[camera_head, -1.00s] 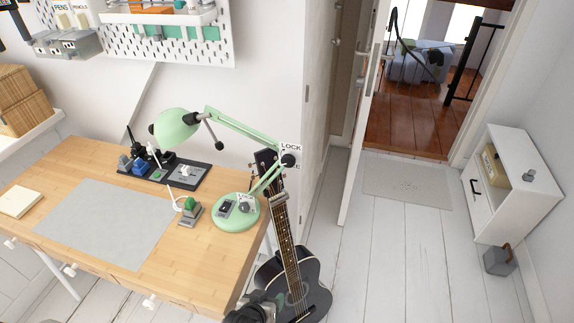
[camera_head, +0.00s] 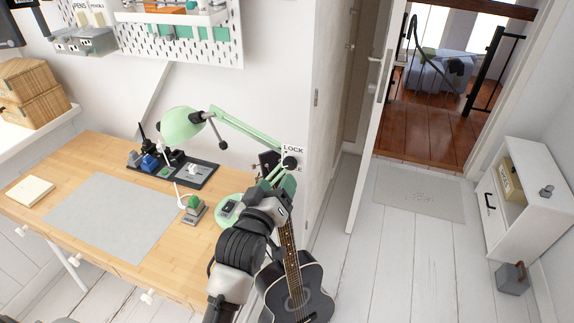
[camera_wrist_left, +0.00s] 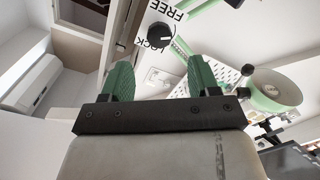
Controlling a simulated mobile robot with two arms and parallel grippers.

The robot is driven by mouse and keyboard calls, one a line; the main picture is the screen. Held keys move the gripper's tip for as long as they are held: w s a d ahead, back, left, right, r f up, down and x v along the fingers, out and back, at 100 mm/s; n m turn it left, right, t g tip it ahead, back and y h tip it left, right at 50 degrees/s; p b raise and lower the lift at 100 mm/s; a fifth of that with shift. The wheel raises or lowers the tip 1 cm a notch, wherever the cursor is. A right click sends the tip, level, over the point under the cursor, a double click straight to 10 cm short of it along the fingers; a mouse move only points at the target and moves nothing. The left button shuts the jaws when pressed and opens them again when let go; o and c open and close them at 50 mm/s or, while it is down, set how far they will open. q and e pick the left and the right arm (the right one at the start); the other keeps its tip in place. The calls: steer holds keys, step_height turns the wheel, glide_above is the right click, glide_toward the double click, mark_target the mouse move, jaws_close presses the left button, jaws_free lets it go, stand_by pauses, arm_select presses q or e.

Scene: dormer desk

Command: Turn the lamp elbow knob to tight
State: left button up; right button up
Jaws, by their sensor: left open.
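The green desk lamp (camera_head: 181,124) stands at the desk's right end, with its jointed arm reaching right. The black elbow knob (camera_head: 290,163) is at the arm's right bend, on a white plate lettered LOCK at the top. My left gripper (camera_head: 287,184) is just below the knob, its arm hiding part of the lamp base. In the left wrist view the knob (camera_wrist_left: 160,36) lies beyond the two green fingers, between the words FREE and LOCK. Those fingers (camera_wrist_left: 160,76) are spread with nothing between them. My right gripper is not seen.
A dark guitar (camera_head: 297,290) leans at the desk's right end, close by my left arm. The desk (camera_head: 170,270) holds a grey mat (camera_head: 110,217) and a black tray (camera_head: 206,180). Open floor lies to the right, before a white cabinet (camera_head: 535,190).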

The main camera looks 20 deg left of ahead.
mark_target(288, 165)
arm_select(q)
steer(key=w, duration=0.7)
steer(key=shift+d+p, duration=0.15)
steer(key=shift+p, duration=0.25)
steer(key=shift+s, duration=0.1)
steer(key=c, duration=0.9)
